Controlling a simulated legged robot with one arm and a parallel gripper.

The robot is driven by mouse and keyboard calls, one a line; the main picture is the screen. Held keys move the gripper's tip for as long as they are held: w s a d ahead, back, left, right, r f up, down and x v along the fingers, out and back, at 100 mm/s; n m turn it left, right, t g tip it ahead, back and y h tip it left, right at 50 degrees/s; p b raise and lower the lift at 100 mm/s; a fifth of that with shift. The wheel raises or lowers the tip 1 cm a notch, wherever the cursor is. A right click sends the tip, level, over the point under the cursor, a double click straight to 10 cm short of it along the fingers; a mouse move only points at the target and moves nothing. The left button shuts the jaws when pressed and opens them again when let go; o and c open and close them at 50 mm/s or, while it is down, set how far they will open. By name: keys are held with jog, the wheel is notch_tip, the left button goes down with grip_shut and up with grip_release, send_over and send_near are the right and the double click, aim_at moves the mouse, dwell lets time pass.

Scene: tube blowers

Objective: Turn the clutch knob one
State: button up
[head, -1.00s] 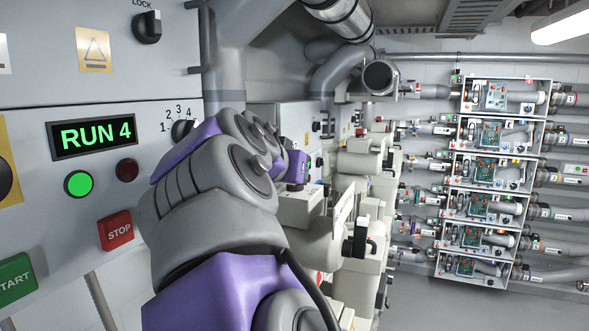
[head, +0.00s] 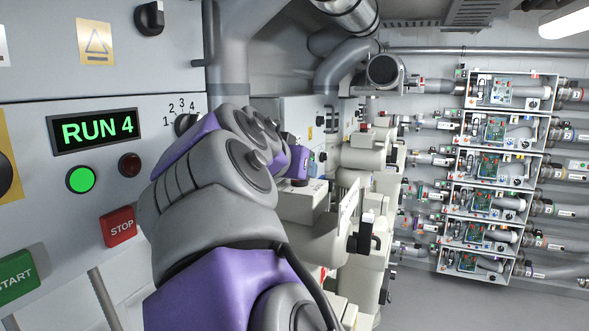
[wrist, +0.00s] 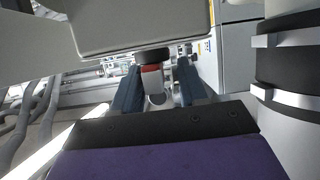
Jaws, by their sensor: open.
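In the wrist view, my gripper (wrist: 157,90) has its two dark blue-grey fingers apart. A round knob (wrist: 151,56), black with a red part and a pale part below it, shows between and just beyond the fingers. It sits against a pale grey box (wrist: 135,25). I see no finger contact with it, and I cannot tell the exact gap. In the head view, my purple wrist lies over a beige machine box (head: 300,205), with a small dark round part (head: 299,182) beside it. My fingertips are hidden there. I cannot read any clutch label.
A grey control panel stands at left, with a lit "RUN 4" display (head: 95,130), green light (head: 81,180), red STOP button (head: 119,227) and green START button (head: 16,275). Beige tube machines (head: 372,155) stand beyond. A rack of circuit boxes (head: 490,175) is on the far wall.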

jog(key=b+v, duration=0.1)
jog(key=v, duration=1.6)
jog(key=shift+a, duration=0.2)
jog(key=shift+f, duration=0.1)
